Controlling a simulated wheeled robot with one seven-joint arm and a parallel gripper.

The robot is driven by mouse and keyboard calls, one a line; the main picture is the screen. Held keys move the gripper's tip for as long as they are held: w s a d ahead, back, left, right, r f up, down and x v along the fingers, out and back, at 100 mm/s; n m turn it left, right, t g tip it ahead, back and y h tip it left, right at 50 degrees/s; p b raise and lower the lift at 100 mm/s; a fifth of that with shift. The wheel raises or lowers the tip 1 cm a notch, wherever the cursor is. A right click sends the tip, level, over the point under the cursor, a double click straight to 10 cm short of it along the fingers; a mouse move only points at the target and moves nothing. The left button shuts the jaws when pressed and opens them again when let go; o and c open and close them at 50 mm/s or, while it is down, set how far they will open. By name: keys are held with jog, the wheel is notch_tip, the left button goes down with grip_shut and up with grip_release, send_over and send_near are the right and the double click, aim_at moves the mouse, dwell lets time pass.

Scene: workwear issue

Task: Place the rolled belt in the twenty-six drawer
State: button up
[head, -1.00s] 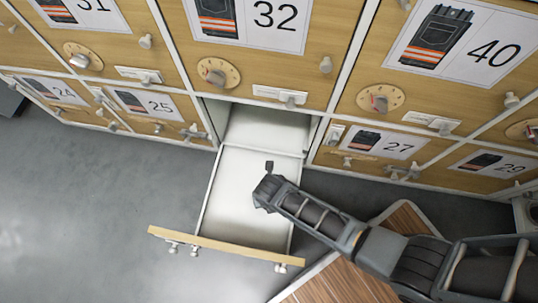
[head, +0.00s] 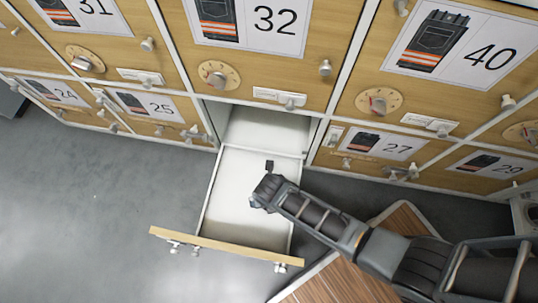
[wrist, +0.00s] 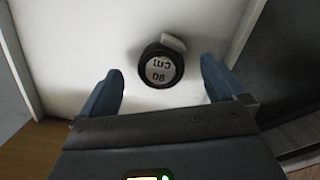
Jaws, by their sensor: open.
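The pulled-out drawer (head: 228,200) is white inside with a pale wood front, in the bottom row between the doors labelled 25 and 27. Its own number is not readable.
Numbered wooden doors with dials, such as 32 (head: 265,60) and 40 (head: 440,70), rise behind the drawer. A brown slatted wooden surface (head: 340,280) lies under my arm at the lower right. Grey floor (head: 90,200) is clear to the left.

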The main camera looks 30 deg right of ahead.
notch_tip(320, 180, up, 11)
jog(key=s+p, duration=0.1)
jog(key=p, duration=0.4)
jog(key=shift+a, duration=0.25)
jog(key=shift+s+f, duration=0.1)
jog(key=shift+f, duration=0.05)
jog(key=s+d+r+m+t+y, duration=0.1)
jog(key=s+d+r+m+t, duration=0.2)
jog(key=s+r+m, duration=0.4)
jog(key=s+d+r+m+t+y, duration=0.1)
jog(key=s+d+r+m+t, duration=0.35)
jog(key=m, duration=0.45)
jog(key=s+r+m+t, duration=0.3)
jog(key=r+m, duration=0.4)
jog(key=r, duration=0.7)
jog(key=s+d+r+m+t+h, duration=0.1)
jog(key=s+r+m+t, duration=0.2)
jog(key=r+m, duration=0.5)
notch_tip(320, 180, up, 8)
jog(key=shift+s+d+f+m, duration=0.2)
jog(key=shift+s+d+m, duration=0.05)
jog(key=shift+s+m, duration=0.05)
